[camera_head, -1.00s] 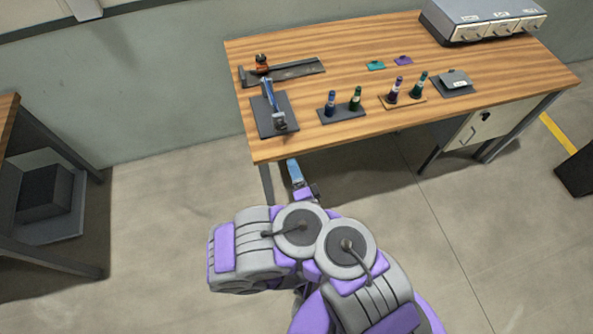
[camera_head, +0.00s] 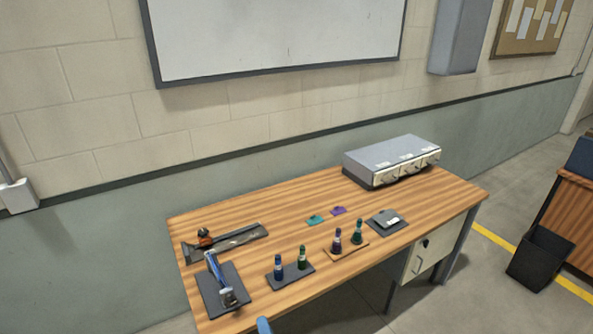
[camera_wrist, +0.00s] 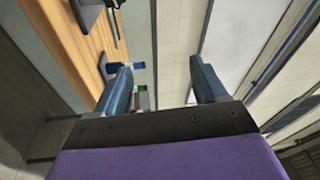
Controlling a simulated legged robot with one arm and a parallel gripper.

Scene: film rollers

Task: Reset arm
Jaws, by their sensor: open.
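My gripper (camera_wrist: 160,92) shows in the wrist view with its two blue fingers spread apart and nothing between them. That view is turned sideways, with the wooden table (camera_wrist: 62,40) at its left. In the head view only a small blue tip of my gripper (camera_head: 263,325) shows at the bottom edge, in front of the table's near edge. The rest of my arm is out of that view. The table (camera_head: 300,225) stands against the wall.
On the table are a blue-handled tool on a dark plate (camera_head: 240,295), several small bottles on stands (camera_head: 273,283), a metal tray (camera_head: 240,240), a grey clip pad (camera_head: 374,226) and a drawer unit (camera_head: 372,171). A dark bin (camera_head: 540,262) stands at the right. Floor between is clear.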

